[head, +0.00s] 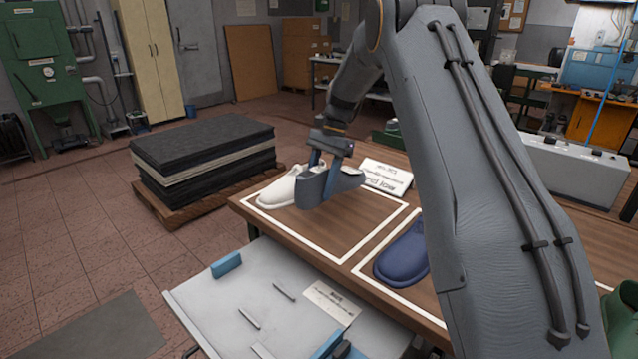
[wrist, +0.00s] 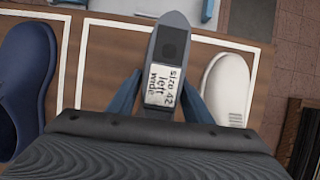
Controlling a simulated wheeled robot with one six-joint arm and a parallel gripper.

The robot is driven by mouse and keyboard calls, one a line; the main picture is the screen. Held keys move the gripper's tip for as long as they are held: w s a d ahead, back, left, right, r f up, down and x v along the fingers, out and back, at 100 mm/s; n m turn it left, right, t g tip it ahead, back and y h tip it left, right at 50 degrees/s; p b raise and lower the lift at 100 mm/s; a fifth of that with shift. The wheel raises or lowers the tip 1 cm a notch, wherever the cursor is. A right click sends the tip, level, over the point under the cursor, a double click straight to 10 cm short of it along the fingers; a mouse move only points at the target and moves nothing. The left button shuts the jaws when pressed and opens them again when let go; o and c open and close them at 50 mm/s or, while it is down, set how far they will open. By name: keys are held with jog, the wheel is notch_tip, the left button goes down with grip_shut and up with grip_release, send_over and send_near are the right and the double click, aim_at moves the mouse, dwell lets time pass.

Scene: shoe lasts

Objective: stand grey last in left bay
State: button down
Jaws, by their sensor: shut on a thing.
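My gripper (head: 328,163) is shut on the grey last (head: 312,188), holding it over the left white-outlined bay (head: 352,248) of the wooden table. In the wrist view, the grey last (wrist: 173,28) lies between my fingers, with a white label reading "size 42 left wide" on its upper face. A white last (head: 277,191) stands at the far left of the same bay, partly hidden behind the grey one; it also shows at right in the wrist view (wrist: 228,85). I cannot tell whether the grey last touches the table or the white last.
A blue last (head: 400,258) occupies the bay to the right, partly behind my arm. The near part of the left bay is bare. A pale worktop (head: 215,300) with small tools lies in front.

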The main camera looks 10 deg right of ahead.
aim_at(326, 177)
jog(key=shift+n, duration=0.3)
jog(key=shift+a+f+b, duration=0.1)
jog(key=shift+f+b, duration=0.65)
jog(key=shift+f, duration=2.05)
jog(key=shift+f, duration=0.2)
jog(key=c, duration=0.8)
grip_release()
jog(key=shift+c, duration=0.2)
jog(key=b+v, duration=0.2)
jog(key=v, duration=0.6)
